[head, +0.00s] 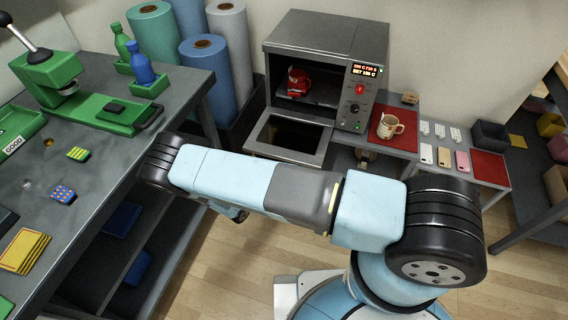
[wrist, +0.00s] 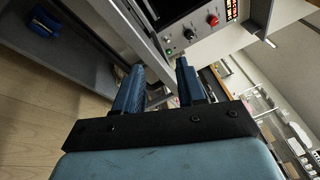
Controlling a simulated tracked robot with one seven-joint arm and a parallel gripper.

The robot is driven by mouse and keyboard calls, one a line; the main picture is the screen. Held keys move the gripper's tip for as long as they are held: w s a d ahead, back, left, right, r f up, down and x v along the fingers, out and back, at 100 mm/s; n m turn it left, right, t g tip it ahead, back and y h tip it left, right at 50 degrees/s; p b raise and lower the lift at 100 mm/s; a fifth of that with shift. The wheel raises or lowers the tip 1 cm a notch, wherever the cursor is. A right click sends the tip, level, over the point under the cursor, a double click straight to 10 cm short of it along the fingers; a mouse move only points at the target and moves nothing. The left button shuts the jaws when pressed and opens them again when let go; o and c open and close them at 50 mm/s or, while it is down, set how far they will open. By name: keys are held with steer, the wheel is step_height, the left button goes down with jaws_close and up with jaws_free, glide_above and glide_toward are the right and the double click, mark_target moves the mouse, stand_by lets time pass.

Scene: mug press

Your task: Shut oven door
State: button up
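The oven (head: 313,38) is a grey box on the low bench at the back in the head view. Its door (head: 318,142) is folded down and open, lying about flat in front of the cavity, with a dark window. A red mug (head: 298,82) stands inside. In the wrist view, the oven's control panel (wrist: 203,27) is at the top. My gripper (wrist: 159,68) shows two blue fingers spread apart with nothing visibly held. The fingertips point toward the oven's front; whether they touch the door, I cannot tell. The arm mostly hides the gripper in the head view.
A patterned mug (head: 390,126) stands on a red mat right of the oven. Rolls of blue, green and grey material (head: 208,60) stand left of it. A workbench (head: 95,185) with a green press (head: 50,72) is at the left. Wooden floor (head: 210,270) is clear between.

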step_height(320, 180, down, 9)
steer(key=s+n+t+y, duration=0.3)
steer(key=n+t+y, duration=0.15)
steer(key=n, duration=0.35)
steer(key=shift+g+y, duration=0.25)
steer(key=x, duration=1.3)
steer(key=shift+w+d+f, duration=0.1)
steer(key=shift+w+d, duration=0.15)
steer(key=shift+d, duration=0.15)
jaws_close()
